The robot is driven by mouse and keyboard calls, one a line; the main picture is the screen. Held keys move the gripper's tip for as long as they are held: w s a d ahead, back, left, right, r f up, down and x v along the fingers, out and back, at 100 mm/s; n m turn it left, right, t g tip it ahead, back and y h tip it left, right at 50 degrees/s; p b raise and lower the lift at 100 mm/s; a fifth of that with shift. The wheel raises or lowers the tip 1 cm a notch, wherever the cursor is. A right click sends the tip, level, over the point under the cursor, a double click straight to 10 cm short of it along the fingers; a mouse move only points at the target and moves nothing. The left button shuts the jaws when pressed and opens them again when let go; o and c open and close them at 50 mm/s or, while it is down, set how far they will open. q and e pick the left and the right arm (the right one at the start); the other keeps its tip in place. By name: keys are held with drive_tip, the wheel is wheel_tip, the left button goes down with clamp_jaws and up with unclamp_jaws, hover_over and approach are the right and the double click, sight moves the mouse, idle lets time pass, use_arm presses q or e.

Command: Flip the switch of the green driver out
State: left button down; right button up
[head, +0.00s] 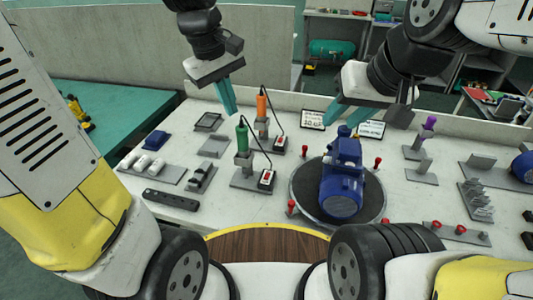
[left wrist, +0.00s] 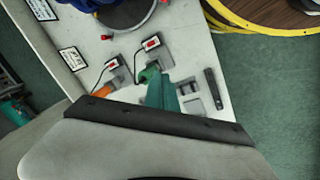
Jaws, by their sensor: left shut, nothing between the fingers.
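The green driver (head: 242,138) stands upright in a grey holder left of the round turntable. A black cable runs from it to its switch box (head: 267,179), white with a red rocker, on the plate's front right. The left wrist view also shows the green driver (left wrist: 149,74) and its switch box (left wrist: 151,43); which way the rocker is tipped is too small to tell. My left gripper (head: 230,110) is shut and empty, above and behind the green driver, apart from the switch. My right gripper (head: 341,120) is open and empty, its teal fingers apart behind the blue pump.
An orange driver (head: 261,104) with its own switch box (head: 280,142) stands just behind the green one. The blue pump (head: 343,180) sits on the turntable (head: 305,190). White cylinders (head: 150,165) and a black bar (head: 171,199) lie left. Two small signs (head: 312,120) stand at the back.

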use_arm(q)
drive_tip(key=w+d+f+n+g+y, duration=0.1)
drive_tip(key=w+d+f+n+g, duration=0.1)
drive_tip(key=w+d+f+n, duration=0.25)
drive_tip(key=n+g+y, duration=0.2)
drive_tip(key=n, duration=0.2)
hover_over(266, 178)
drive_tip(key=w, duration=0.3)
drive_tip(key=w+d+x, duration=0.1)
drive_tip(key=w+x, duration=0.1)
drive_tip(key=x, duration=0.6)
drive_tip(key=shift+s+d+f+m, duration=0.15)
drive_tip(key=shift+s+d+m, duration=0.05)
drive_tip(key=shift+d+m, duration=0.05)
drive_tip(key=x, duration=1.4)
drive_tip(key=shift+d, duration=0.25)
drive_tip(key=shift+f+h, duration=0.2)
drive_tip(key=shift+h, duration=0.1)
